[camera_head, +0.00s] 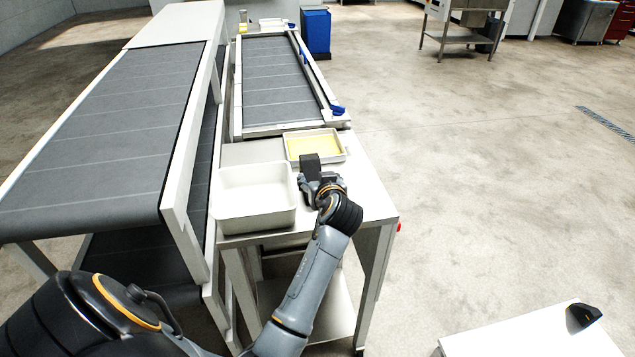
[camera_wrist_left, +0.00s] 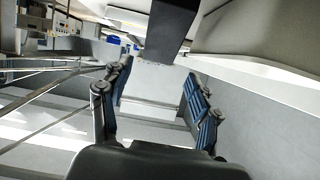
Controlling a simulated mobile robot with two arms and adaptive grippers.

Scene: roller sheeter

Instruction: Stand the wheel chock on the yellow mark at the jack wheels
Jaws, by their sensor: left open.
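My left gripper (camera_head: 318,178) is over the white side table (camera_head: 362,186), its fingers pointing away from me. In the left wrist view its two blue-padded fingers (camera_wrist_left: 153,100) stand wide apart with nothing between them. A dark upright block (camera_head: 311,166) is just past the fingertips in the head view; a dark block (camera_wrist_left: 171,28) also shows beyond the fingers at the top of the wrist view. Yellow mark and jack wheels are not recognisable.
A white bin (camera_head: 255,224) stands left of the gripper on the table. A shallow tray with a yellow inside (camera_head: 331,158) lies behind it. The sheeter's dark belt (camera_head: 110,120) is at left, another belt (camera_head: 280,90) behind. The floor (camera_head: 480,190) at right is open.

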